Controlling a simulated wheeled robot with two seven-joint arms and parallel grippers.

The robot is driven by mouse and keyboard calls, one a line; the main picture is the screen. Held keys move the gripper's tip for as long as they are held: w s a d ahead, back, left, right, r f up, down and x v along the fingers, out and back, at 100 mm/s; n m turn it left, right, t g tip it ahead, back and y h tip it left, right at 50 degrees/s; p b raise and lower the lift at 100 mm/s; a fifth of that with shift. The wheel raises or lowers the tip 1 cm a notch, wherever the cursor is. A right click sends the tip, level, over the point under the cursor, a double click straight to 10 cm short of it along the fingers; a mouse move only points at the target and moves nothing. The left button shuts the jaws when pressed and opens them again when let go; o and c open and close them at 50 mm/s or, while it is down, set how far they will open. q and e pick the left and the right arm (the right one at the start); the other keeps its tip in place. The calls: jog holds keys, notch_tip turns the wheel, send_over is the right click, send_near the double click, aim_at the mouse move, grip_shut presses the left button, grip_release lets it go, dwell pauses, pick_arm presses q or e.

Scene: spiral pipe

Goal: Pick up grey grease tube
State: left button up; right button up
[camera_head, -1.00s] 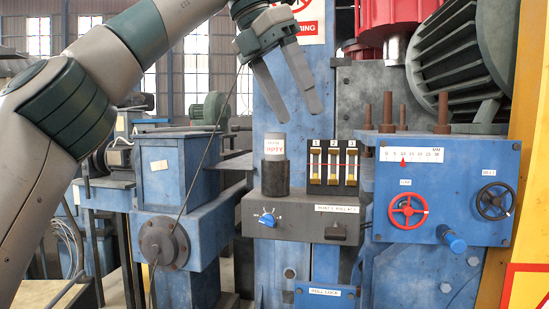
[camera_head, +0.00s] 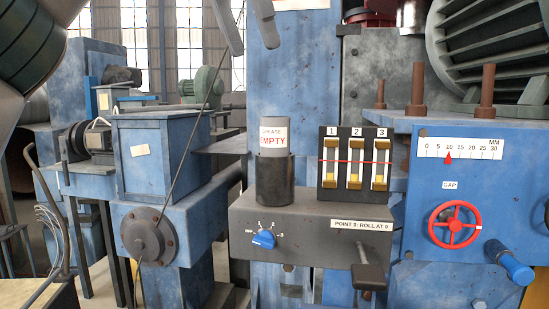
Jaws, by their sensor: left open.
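The grey grease tube (camera_head: 275,126) stands upright in a black cylindrical holder (camera_head: 275,180) on a grey control box. The lower part of the tube is hidden inside the holder. My left gripper (camera_head: 252,45) is at the top edge, above the tube and apart from it. Its two fingers point down and are spread open with nothing between them; the rest of the gripper is cut off by the frame. My right gripper is not in view.
Right of the holder stands a black panel with three yellow sliders (camera_head: 354,163). The box carries a blue knob (camera_head: 263,238) and a dark lever (camera_head: 368,270). A red handwheel (camera_head: 452,225) is farther right. A thin cable hangs left of the tube.

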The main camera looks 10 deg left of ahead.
pick_arm(q)
jog(key=b, duration=0.2)
send_over(274, 131)
jog(key=w, duration=0.1)
jog(key=f, duration=0.7)
jog(key=a+f, duration=0.1)
jog(key=f, duration=0.2)
jog(key=shift+f, duration=0.3)
jog(key=shift+w+d+f, duration=0.15)
jog(key=shift+f, duration=0.15)
jog(key=shift+f, duration=0.1)
